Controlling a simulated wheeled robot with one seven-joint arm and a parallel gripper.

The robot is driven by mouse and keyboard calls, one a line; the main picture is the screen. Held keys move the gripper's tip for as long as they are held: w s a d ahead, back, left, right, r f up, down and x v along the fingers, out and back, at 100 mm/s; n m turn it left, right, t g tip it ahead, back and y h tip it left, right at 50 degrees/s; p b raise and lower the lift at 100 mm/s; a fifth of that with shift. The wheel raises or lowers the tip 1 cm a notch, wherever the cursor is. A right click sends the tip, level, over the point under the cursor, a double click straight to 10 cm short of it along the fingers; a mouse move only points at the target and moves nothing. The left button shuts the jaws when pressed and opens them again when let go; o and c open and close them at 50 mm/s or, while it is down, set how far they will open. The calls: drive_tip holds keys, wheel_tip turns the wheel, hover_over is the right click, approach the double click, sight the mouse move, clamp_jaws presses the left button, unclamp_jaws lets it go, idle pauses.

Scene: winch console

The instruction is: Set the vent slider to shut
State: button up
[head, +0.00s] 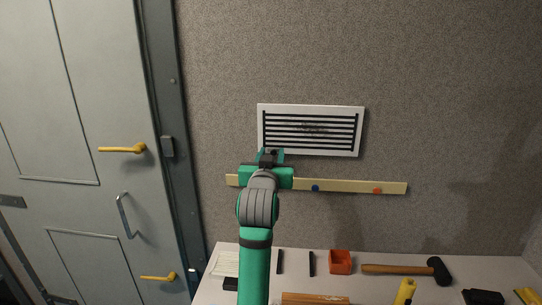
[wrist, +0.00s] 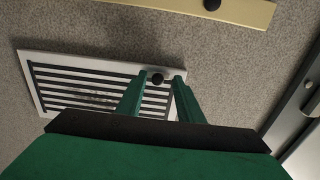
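The vent (head: 311,130) is a white framed grille with dark horizontal slots, mounted on the wall. It also shows in the wrist view (wrist: 62,85), turned upside down. In the head view my gripper (head: 270,155) is at the vent's lower left corner and hides the knob's surroundings.
A pale strip (head: 345,186) with a blue and an orange-red dot runs below the vent. A grey door (head: 80,130) with yellow handles is at left. The bench below holds an orange-red box (head: 340,262), a mallet (head: 437,270) and other tools.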

drive_tip(key=s+a, duration=0.1)
drive_tip(key=s, duration=0.9)
drive_tip(key=shift+s+a, duration=0.3)
drive_tip(key=shift+a, duration=0.05)
drive_tip(key=shift+w, duration=0.1)
